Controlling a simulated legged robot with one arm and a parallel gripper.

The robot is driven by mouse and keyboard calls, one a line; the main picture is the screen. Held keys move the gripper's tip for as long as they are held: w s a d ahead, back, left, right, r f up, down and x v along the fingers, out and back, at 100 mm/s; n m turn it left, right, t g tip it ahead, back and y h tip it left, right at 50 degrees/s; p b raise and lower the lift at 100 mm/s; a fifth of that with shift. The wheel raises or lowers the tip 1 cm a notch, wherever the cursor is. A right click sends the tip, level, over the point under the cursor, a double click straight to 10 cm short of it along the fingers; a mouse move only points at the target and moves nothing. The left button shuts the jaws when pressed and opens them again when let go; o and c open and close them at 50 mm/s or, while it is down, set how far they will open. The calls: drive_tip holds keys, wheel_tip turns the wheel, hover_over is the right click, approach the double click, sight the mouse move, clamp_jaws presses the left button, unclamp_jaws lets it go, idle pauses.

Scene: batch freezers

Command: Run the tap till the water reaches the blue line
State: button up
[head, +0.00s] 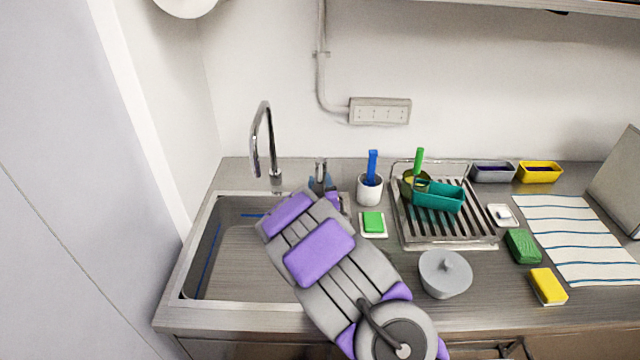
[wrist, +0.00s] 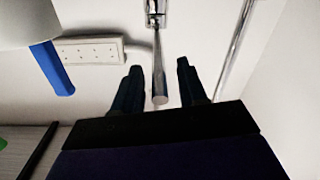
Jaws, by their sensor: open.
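The chrome tap spout (head: 264,140) arches over the left part of the sink (head: 195,303); no stream of water shows under it. A blue line (head: 210,246) runs along the sink's inner walls. The basin floor shows grey, and I cannot make out a water level. A metal tap lever (head: 320,168) stands right of the spout. My gripper (head: 322,184) is at the lever, partly hidden by my arm. In the wrist view, which looks upside down, the lever (wrist: 159,70) lies between the open fingers of my gripper (wrist: 158,82), with a gap on both sides.
Right of the sink stand a white cup (head: 369,190) with a blue brush, a green sponge (head: 373,222) on a dish, and a dish rack (head: 447,240). A wall socket strip (head: 380,110) is behind. My arm crosses the sink's right side.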

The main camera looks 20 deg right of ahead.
drive_tip(key=shift+w, duration=0.1)
clamp_jaws()
idle(0.4)
drive_tip(key=shift+d, duration=0.1)
